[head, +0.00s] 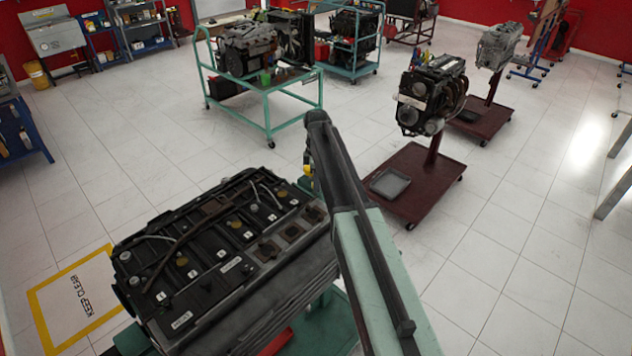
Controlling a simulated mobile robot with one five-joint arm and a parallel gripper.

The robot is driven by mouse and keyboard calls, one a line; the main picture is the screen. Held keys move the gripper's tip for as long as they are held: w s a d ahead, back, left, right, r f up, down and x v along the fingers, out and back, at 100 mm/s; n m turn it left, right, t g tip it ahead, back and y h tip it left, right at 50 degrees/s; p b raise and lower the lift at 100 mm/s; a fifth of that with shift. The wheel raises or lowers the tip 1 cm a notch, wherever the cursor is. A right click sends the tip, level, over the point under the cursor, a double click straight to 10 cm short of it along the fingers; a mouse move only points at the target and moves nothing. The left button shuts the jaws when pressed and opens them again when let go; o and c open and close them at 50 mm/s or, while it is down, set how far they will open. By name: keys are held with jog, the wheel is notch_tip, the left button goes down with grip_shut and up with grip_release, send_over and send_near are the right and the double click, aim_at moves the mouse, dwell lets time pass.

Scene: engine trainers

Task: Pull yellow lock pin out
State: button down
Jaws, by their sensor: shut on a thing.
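My arm reaches from the lower right up to the middle of the head view. My gripper (308,157) is small and partly hidden behind the arm, just beyond the far right corner of the near engine. It is shut on the yellow lock pin (307,169), of which only a small yellow bit shows beside the arm. Whether the pin still sits in its hole cannot be told, as the arm hides that area. The near engine (215,245), black with numbered covers along its top, rests on a green stand (335,325).
A green cart (297,123) with an engine stands at the back. A dark red engine stand (420,180) with a tray on its base is to the right. A yellow "KEEP CLEAR" floor marking (45,312) lies at left.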

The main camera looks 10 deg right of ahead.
notch_tip(320, 180, up, 4)
jog(key=p, duration=0.4)
jog(key=shift+r, duration=0.25)
jog(key=shift+w+f, duration=0.1)
jog(key=shift+f, duration=0.05)
jog(key=c, duration=1.1)
grip_release()
notch_tip(320, 180, up, 8)
jog(key=p, duration=0.7)
jog(key=shift+s, duration=0.2)
jog(key=shift+f, duration=0.1)
